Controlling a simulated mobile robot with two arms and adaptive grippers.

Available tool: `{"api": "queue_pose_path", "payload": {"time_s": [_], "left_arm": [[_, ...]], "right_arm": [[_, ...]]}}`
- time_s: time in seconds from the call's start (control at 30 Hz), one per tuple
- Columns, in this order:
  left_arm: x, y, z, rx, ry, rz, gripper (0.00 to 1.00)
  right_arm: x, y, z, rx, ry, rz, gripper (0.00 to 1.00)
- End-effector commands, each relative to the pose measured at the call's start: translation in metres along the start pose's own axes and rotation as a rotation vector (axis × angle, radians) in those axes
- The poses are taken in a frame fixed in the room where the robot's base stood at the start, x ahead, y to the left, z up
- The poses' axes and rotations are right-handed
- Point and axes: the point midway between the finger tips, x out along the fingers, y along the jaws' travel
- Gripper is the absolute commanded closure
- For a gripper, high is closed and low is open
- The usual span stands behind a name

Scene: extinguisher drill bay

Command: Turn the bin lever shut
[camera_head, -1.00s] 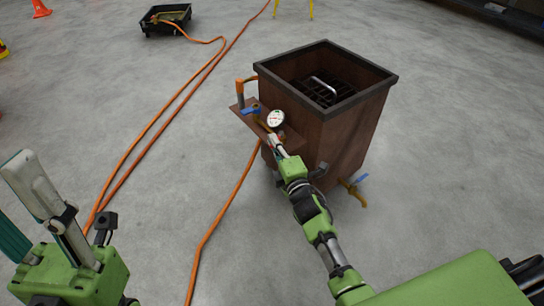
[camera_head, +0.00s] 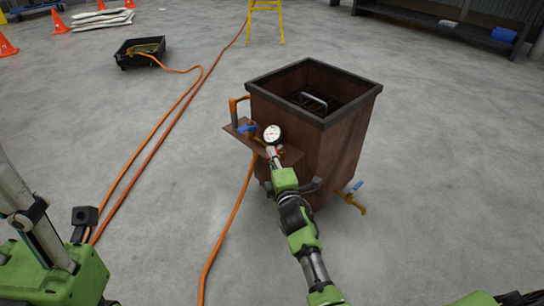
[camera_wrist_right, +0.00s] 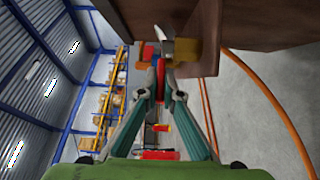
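The brown bin (camera_head: 335,150) with a dark rim stands on the floor right of centre. A second blue lever (camera_head: 357,186) is on a brass tap low on the bin's right side. My right gripper (camera_head: 274,155) is at the board, just below the gauge. In the right wrist view its fingertips (camera_wrist_right: 160,78) are close together around a small red lever-like part (camera_wrist_right: 160,70) beside brass fittings (camera_wrist_right: 184,50). My left arm shows at left; its fingertips are out of view.
An orange hose (camera_head: 231,230) runs across the floor from the board. Another orange hose (camera_head: 180,110) leads to a black tray (camera_head: 140,50). A yellow stand (camera_head: 265,20) and cones (camera_head: 84,28) are at the back. The floor right of the bin is clear.

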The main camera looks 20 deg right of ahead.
Motion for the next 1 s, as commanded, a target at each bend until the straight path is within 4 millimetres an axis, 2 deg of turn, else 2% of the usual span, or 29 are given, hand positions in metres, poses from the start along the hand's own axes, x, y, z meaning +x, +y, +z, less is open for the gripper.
{"api": "queue_pose_path", "payload": {"time_s": [0.03,0.07,0.1,0.4,0.53,0.67,1.0], "left_arm": [[0.000,0.000,0.000,0.000,0.000,0.000,0.60],[0.000,0.000,0.000,0.000,0.000,0.000,0.60],[0.000,0.000,0.000,0.000,0.000,0.000,0.60],[0.000,0.000,0.000,0.001,0.001,0.000,0.60],[0.000,0.000,0.000,0.001,0.000,0.000,0.60],[0.000,0.000,0.000,0.000,0.000,0.000,0.60],[0.000,0.000,0.000,0.000,0.000,0.000,0.60]], "right_arm": [[-0.001,-0.002,0.001,0.000,-0.001,-0.004,0.86],[-0.001,-0.002,0.000,0.000,-0.001,-0.004,0.79],[-0.001,-0.002,0.001,0.000,-0.001,-0.004,0.76],[-0.001,-0.001,0.000,0.000,0.000,-0.001,0.76],[-0.009,-0.002,0.001,-0.001,0.000,-0.002,0.76],[-0.029,-0.002,0.001,-0.001,0.000,-0.003,0.76],[-0.097,-0.002,0.000,0.001,0.000,-0.003,0.76]]}}
